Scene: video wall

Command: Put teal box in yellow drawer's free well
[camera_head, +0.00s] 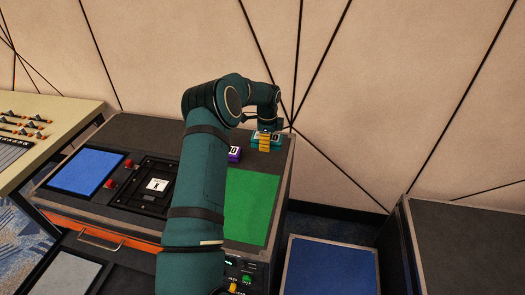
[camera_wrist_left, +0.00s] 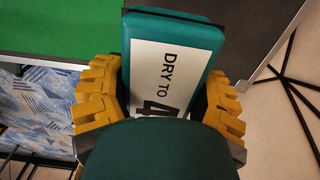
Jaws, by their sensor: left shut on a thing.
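The teal box (camera_head: 278,138) is above the back right corner of the dark cabinet top, near the wall. I cannot tell whether it touches the surface. My left gripper (camera_head: 265,141) is shut on it, with yellow finger pads on either side. In the left wrist view the teal box (camera_wrist_left: 172,32) shows a white label reading "DRY TO 4", its lower part hidden by my gripper (camera_wrist_left: 164,98). I cannot make out a yellow drawer or its free well; an orange-red drawer front (camera_head: 98,234) with a handle shows on the cabinet. My right gripper is out of view.
A purple box (camera_head: 234,154) stands on the cabinet top, partly behind my left arm. A blue-topped unit (camera_head: 330,267) and dark cabinet (camera_head: 470,250) stand right.

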